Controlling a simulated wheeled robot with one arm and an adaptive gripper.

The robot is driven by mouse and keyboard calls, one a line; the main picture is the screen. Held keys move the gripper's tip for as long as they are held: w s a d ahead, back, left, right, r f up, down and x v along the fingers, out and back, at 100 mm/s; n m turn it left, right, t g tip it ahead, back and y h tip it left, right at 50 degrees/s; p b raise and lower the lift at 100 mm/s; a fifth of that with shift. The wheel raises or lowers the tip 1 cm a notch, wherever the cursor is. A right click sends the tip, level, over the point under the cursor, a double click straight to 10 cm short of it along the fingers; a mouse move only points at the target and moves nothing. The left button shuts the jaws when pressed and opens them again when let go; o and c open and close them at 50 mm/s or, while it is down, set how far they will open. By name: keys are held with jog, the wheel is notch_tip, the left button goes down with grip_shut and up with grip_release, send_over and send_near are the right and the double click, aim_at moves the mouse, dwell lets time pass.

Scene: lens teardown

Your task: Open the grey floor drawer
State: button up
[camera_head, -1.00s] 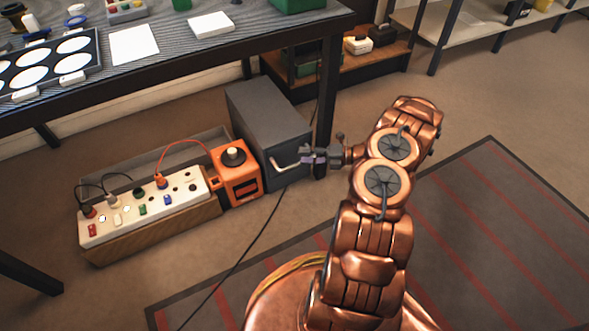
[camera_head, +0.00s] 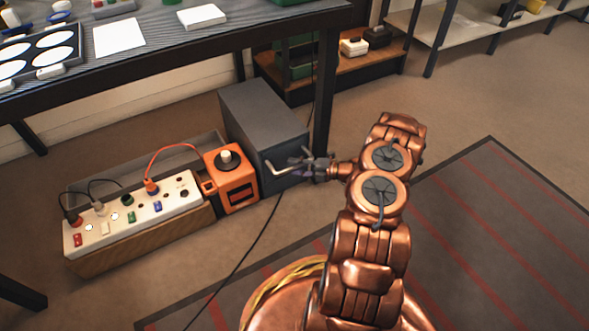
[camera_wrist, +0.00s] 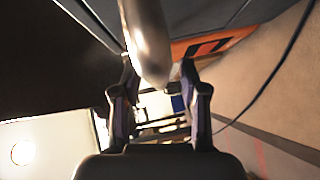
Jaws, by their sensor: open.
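The grey floor drawer (camera_head: 262,118) is a dark grey box on the floor under the workbench, and its front looks closed. Its pale bar handle (camera_head: 277,172) sticks out from the front. My gripper (camera_head: 299,165) is open right at the handle. In the wrist view the handle (camera_wrist: 148,45) is a thick shiny bar coming down from the top, its end between the two spread fingertips of my gripper (camera_wrist: 155,78). I cannot tell whether a finger touches it. The fingers hide part of the drawer front in the head view.
An orange box (camera_head: 233,180) stands against the drawer's left side, beside a white socket panel (camera_head: 135,214) with plugs. A black cable (camera_head: 245,250) runs over the floor before the drawer. A bench leg (camera_head: 325,100) rises close behind my gripper.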

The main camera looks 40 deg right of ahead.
jog(key=shift+w+a, duration=0.1)
jog(key=shift+w, duration=0.1)
grip_shut()
dwell(0.3)
dwell(0.3)
